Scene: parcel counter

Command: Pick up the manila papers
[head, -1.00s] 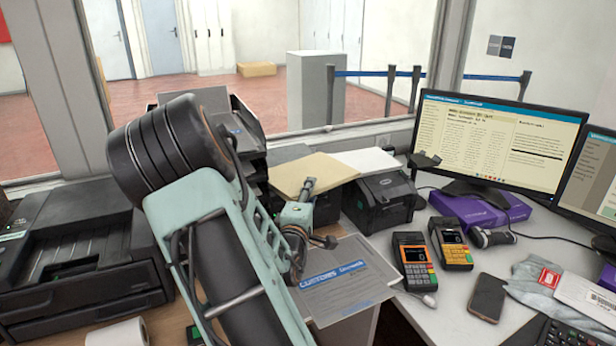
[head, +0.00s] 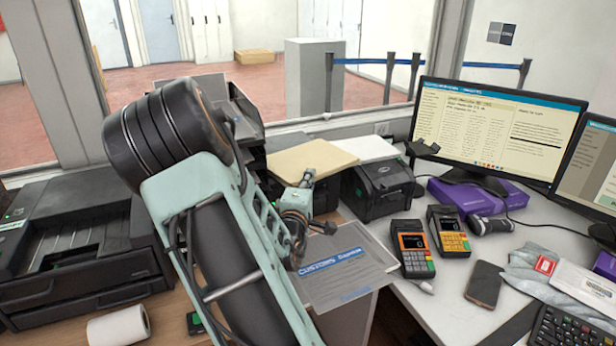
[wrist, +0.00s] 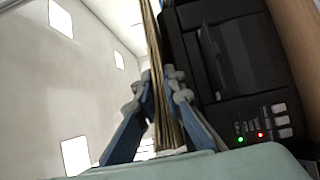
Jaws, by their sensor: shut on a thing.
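The manila papers (head: 312,158) are a flat beige stack at the back of the counter, beside a black label printer (head: 378,190). In the wrist view the stack shows edge-on as a tan, layered strip (wrist: 158,75) between the two fingers. My gripper (head: 307,178) is at the near edge of the stack, and the wrist view shows its fingers (wrist: 160,95) closed on both sides of it. I cannot tell whether the far side of the stack touches anything below.
White paper (head: 366,148) lies right of the stack. A grey customs sheet (head: 345,268) is below my gripper. Two card terminals (head: 430,245), a phone (head: 484,283) and a monitor (head: 497,130) stand to the right. A large black printer (head: 75,245) is at the left.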

